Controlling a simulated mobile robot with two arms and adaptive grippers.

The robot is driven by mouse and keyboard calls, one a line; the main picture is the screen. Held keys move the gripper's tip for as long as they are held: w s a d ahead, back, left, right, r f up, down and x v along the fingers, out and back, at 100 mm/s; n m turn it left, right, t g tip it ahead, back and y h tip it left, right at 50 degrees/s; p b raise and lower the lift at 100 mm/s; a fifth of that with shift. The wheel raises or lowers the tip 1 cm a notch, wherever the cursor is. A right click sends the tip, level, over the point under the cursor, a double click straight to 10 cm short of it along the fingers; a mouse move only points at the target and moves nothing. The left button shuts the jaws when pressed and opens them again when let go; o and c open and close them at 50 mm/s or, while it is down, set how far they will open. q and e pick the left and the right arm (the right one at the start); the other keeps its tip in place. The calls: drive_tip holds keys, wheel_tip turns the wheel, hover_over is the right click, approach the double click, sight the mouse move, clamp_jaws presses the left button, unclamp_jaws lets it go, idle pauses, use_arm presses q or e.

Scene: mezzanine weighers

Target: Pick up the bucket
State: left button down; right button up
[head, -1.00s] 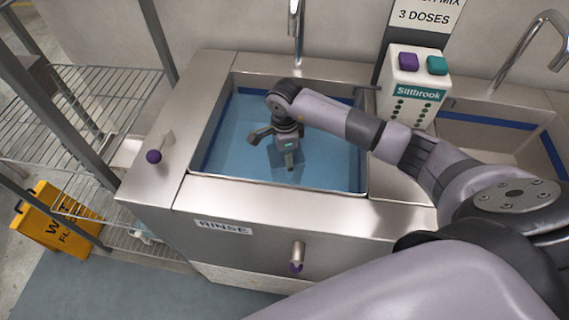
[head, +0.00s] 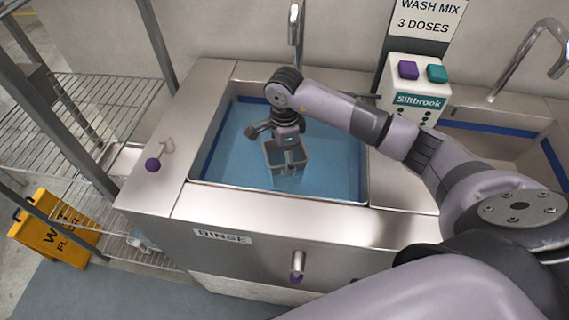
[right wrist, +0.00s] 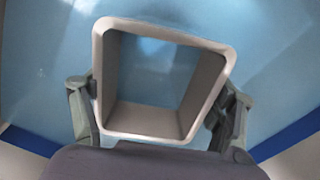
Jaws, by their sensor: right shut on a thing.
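The bucket (head: 299,168) is a small grey square container with an open top. It is in the water of the basin marked RINSE, below my right gripper (head: 288,157). In the right wrist view the bucket (right wrist: 152,122) shows its pale rim and empty-looking inside, slightly tilted in the picture. The fingers of my right gripper are on both sides of it, shut on its walls. How far its bottom is from the basin floor cannot be told. My left gripper is not in view.
The steel rinse basin (head: 200,203) has raised edges around the bucket and a tap (head: 296,30) behind. A Siltbrook dispenser (head: 416,100) stands at the right, beside a second basin. A wire rack (head: 85,130) and a yellow floor sign (head: 50,230) are at the left.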

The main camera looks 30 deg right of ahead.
wheel_tip(320, 180, up, 21)
drive_tip(key=p, duration=0.3)
drive_tip(key=shift+r, duration=0.15)
idle(0.4)
